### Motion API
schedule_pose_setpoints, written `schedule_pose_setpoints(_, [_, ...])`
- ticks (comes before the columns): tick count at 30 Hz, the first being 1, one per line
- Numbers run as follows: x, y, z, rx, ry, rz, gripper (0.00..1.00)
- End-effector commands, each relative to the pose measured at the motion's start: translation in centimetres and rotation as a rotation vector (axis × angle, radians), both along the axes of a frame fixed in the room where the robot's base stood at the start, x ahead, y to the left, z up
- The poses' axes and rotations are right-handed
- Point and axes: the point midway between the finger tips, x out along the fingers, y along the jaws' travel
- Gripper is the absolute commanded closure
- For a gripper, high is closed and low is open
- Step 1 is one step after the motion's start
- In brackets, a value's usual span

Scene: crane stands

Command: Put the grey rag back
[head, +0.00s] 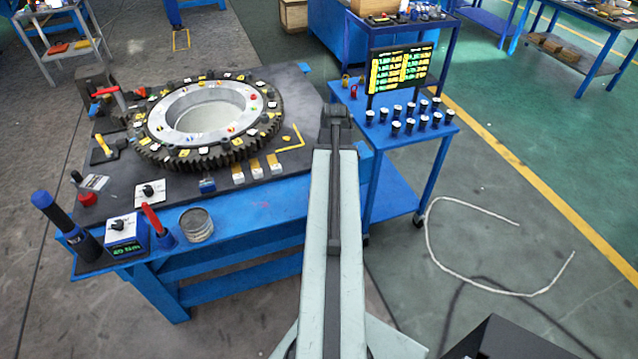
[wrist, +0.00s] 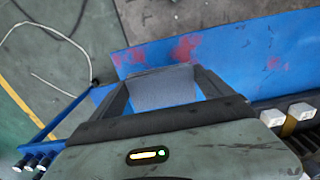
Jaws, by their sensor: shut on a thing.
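The grey rag (wrist: 166,90) is between the two fingers of my gripper (wrist: 164,82) in the wrist view. The gripper is shut on it and holds it over the blue front part of the workbench (wrist: 250,52), which has red smears. I cannot tell how high the rag is above the blue surface. In the head view my arm reaches to the right end of the workbench (head: 262,203); the rag and the fingers are hidden behind the arm there.
The bench holds a large toothed ring (head: 160,150), several yellow-topped blocks (head: 255,168), a round tin (head: 196,225) and a torque tester (head: 125,240). Right of my arm stands a blue cart (head: 440,125) with several black-and-white pieces and a display board (head: 400,68). A white cable (head: 432,245) lies on the floor.

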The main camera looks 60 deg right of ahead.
Motion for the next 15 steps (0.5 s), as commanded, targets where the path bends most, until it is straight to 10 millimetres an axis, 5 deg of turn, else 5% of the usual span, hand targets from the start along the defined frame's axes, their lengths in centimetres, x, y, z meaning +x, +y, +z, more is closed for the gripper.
schedule_pose_setpoints(7, [0.7, -0.5, -0.2, 0.000, 0.000, 0.002, 0.42])
schedule_pose_setpoints(12, [0.3, -0.6, -3.9, 0.000, 0.000, -0.005, 0.42])
schedule_pose_setpoints(15, [0.4, -0.6, -4.0, 0.000, 0.000, -0.002, 0.42])
